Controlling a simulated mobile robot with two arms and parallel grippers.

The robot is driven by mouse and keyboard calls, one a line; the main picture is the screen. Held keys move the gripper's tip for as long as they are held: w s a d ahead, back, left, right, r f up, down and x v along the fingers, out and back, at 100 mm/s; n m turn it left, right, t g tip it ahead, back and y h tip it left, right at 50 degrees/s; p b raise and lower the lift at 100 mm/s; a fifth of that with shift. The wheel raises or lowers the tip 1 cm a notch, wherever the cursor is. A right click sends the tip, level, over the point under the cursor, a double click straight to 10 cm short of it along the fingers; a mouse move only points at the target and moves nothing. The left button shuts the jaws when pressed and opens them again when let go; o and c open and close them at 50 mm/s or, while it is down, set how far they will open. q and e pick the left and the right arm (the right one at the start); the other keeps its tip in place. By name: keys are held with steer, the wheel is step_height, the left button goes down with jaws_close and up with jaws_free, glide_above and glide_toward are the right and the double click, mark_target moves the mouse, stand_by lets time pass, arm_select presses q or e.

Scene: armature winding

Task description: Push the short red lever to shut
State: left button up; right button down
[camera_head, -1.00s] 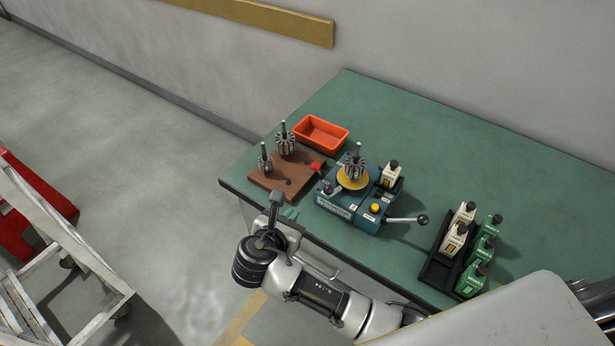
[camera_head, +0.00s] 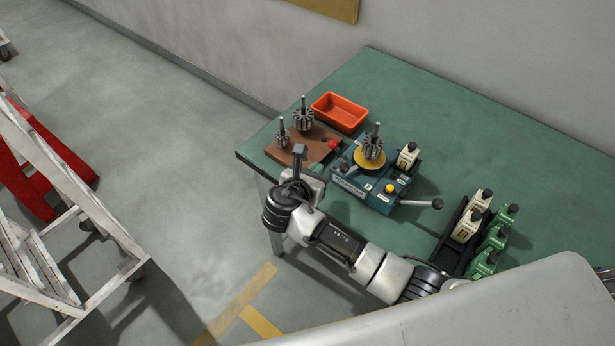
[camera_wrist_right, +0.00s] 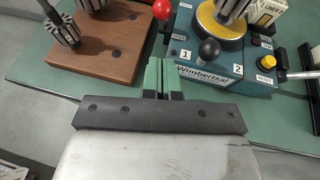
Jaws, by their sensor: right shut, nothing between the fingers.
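The blue winding machine (camera_head: 377,188) stands on the green table. A red ball knob (camera_head: 333,144) shows at its left side, beside the brown wooden block (camera_head: 314,154). The red knob also shows at the top of the right wrist view (camera_wrist_right: 162,9); most of its lever's shaft is hard to make out. My right gripper (camera_wrist_right: 158,78) has green fingertips, shut and empty, pointing toward the gap between the block and the machine. The fingers sit nearer than the red knob, apart from it. In the head view the fingertips are hard to make out. My left gripper is not in view.
A black-knobbed lever (camera_wrist_right: 208,50) stands at the machine's front left. A longer lever (camera_head: 420,203) sticks out right. Armatures stand on the block and machine. An orange bin (camera_head: 339,112) is behind.

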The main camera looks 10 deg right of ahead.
mark_target(337, 148)
steer(key=w+d, duration=0.2)
steer(key=w+d+p, duration=0.1)
steer(key=w+d, duration=0.1)
steer(key=w, duration=0.1)
steer(key=shift+d+f, duration=0.15)
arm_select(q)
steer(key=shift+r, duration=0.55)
